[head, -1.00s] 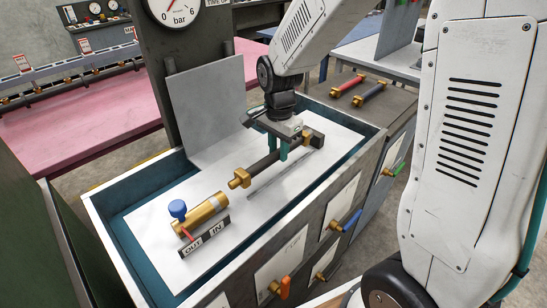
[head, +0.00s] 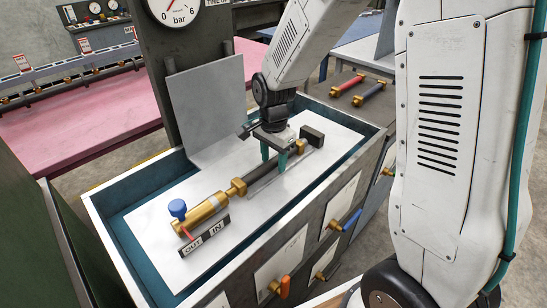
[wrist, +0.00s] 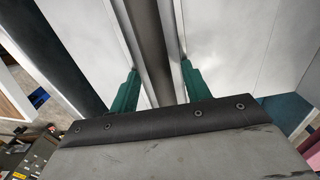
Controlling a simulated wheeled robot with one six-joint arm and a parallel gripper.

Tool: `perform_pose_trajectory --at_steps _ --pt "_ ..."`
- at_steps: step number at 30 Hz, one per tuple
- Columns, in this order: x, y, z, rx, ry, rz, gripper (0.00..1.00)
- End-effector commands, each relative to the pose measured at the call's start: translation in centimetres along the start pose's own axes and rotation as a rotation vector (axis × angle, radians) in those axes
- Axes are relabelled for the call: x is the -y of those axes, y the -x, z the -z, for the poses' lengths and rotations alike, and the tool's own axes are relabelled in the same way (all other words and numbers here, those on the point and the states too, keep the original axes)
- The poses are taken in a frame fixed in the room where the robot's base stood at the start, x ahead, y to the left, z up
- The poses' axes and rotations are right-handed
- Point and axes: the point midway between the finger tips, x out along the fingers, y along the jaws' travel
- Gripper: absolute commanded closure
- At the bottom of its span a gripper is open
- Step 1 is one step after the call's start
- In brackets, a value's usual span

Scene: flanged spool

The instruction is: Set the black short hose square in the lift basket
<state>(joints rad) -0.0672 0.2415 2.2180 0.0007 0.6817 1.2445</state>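The black short hose (head: 262,166) has a brass fitting at each end. My gripper (head: 274,157) has its green fingers on either side of it, shut on it. In the wrist view the dark hose (wrist: 146,35) runs between the fingers (wrist: 158,85). The hose is in line with a brass cylinder (head: 206,208), and its near fitting appears to touch or nearly touch the cylinder. A white plate (head: 160,219) lies below, inside a teal-lined tank; I cannot tell whether this plate is the lift basket. A black block (head: 312,136) stands beyond the far fitting.
A blue knob (head: 177,208) and an OUT/IN label (head: 205,237) stand by the cylinder. A grey panel (head: 208,105) rises behind. The tank rim (head: 320,187) borders the work. A red hose (head: 347,86) and a dark hose (head: 369,93) lie on the cabinet behind.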

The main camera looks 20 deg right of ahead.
Motion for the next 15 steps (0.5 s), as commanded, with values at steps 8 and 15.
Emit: perform_pose_trajectory --at_steps 8,15 --pt "-0.1 0.2 0.0 0.0 0.0 -0.001 0.53" --pt "0.0 4.0 0.0 -0.001 0.0 0.004 0.53"
